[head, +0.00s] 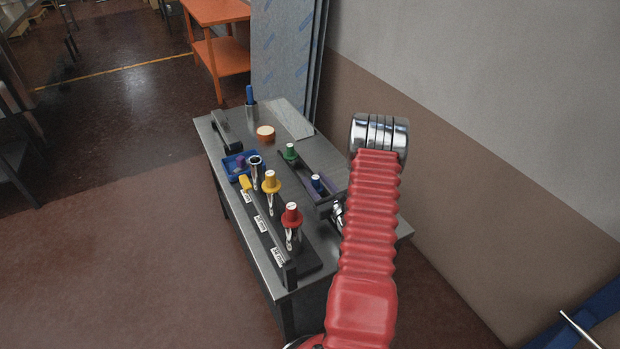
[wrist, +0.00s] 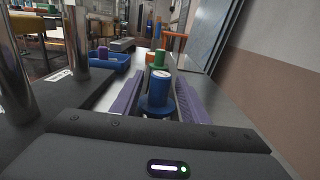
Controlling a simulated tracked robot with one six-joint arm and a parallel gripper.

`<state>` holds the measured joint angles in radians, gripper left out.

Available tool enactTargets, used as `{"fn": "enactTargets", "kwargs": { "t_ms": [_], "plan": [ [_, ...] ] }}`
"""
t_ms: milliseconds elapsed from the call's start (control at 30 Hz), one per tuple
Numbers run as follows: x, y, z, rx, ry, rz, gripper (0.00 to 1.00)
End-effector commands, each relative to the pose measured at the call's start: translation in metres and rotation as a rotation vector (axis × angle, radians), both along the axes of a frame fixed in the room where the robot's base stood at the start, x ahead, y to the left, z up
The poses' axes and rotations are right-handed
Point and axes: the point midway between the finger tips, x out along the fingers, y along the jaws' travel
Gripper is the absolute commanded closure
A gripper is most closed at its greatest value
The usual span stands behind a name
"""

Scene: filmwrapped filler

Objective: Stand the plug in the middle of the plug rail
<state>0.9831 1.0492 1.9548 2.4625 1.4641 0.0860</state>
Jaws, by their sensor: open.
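A blue plug (head: 317,183) with a round flange stands on the right part of the bench; it also shows in the wrist view (wrist: 158,94). My gripper (wrist: 159,98) is open, its purple-lined jaws on either side of the blue plug, apart from it; it also shows in the head view (head: 321,184). A green plug (head: 290,152) stands beyond it. Yellow (head: 271,181) and red (head: 291,214) plugs sit on metal tubes in a dark labelled rack (head: 278,252). A third tube (head: 255,170) is open on top. Which part is the plug rail, I cannot tell.
A blue tray (head: 231,164) holds a purple piece (head: 240,161). A round orange-brown pot (head: 265,133) and a blue-topped holder (head: 251,104) stand at the far end of the bench (head: 212,140). The wall is close on the right.

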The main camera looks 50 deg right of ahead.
Motion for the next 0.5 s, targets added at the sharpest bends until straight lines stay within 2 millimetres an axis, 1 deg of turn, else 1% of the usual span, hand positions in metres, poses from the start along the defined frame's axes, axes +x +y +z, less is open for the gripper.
{"fn": "enactTargets", "kwargs": {
  "t_ms": [33, 100, 300, 400, 500],
  "plan": [
    [-0.01, 0.002, -0.001, 0.002, 0.003, -0.002, 0.59],
    [-0.021, 0.006, 0.0, 0.003, 0.001, -0.003, 0.59],
    [-0.054, 0.017, 0.0, 0.003, 0.001, -0.002, 0.59],
    [-0.066, 0.021, 0.0, 0.002, 0.002, -0.001, 0.59],
    [-0.074, 0.023, 0.0, 0.001, 0.001, -0.001, 0.59]
  ]
}}
